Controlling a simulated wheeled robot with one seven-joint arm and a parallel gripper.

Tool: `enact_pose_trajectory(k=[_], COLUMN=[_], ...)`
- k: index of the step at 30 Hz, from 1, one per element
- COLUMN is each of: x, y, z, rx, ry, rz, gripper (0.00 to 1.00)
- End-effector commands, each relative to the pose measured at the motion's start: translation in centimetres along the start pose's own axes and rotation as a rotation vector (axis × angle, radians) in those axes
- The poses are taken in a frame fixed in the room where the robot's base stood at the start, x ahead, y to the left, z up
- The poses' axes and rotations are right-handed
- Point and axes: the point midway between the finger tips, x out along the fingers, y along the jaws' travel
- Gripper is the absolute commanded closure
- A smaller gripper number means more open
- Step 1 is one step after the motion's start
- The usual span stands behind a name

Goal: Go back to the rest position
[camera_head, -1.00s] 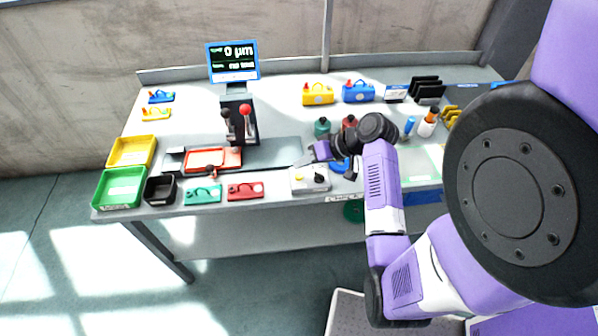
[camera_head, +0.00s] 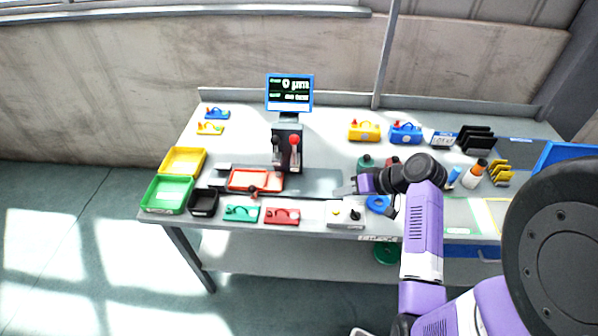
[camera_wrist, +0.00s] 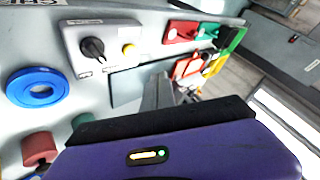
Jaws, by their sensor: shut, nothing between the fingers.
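My gripper (camera_head: 348,188) is at the end of my purple arm, above the workbench (camera_head: 320,236), to the right of the orange tray. In the wrist view my gripper (camera_wrist: 160,92) shows as grey fingers beyond the purple housing, shut with nothing between them. It points towards the left part of the bench in the head view. A grey control box (camera_head: 345,214) with a black knob and a yellow button lies just below it, apart from the fingers. My arm hides part of the bench's right side.
A measuring stand (camera_head: 287,148) with a screen (camera_head: 289,93) stands at the back. Yellow (camera_head: 183,161) and green (camera_head: 167,194) bins are at the left. A blue ring (camera_head: 378,204), bottles (camera_head: 474,175) and black racks (camera_head: 474,139) are near my arm. Floor at the left front is clear.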

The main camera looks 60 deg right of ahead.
Motion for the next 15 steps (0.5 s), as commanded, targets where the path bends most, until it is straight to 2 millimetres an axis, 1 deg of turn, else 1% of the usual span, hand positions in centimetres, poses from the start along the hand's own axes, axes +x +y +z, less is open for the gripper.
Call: enact_pose_trajectory(k=[8,11,13,15], x=[0.0,-0.1,-0.7,-1.6], y=[0.1,0.9,1.9,3.0], z=[-0.2,-1.6,-3.6,-5.9], rx=[0.009,0.028,0.038,0.042], ry=[0.008,0.066,0.145,0.246], rz=[0.003,0.036,0.088,0.158], gripper=[1.00,1.00,1.00,1.00])
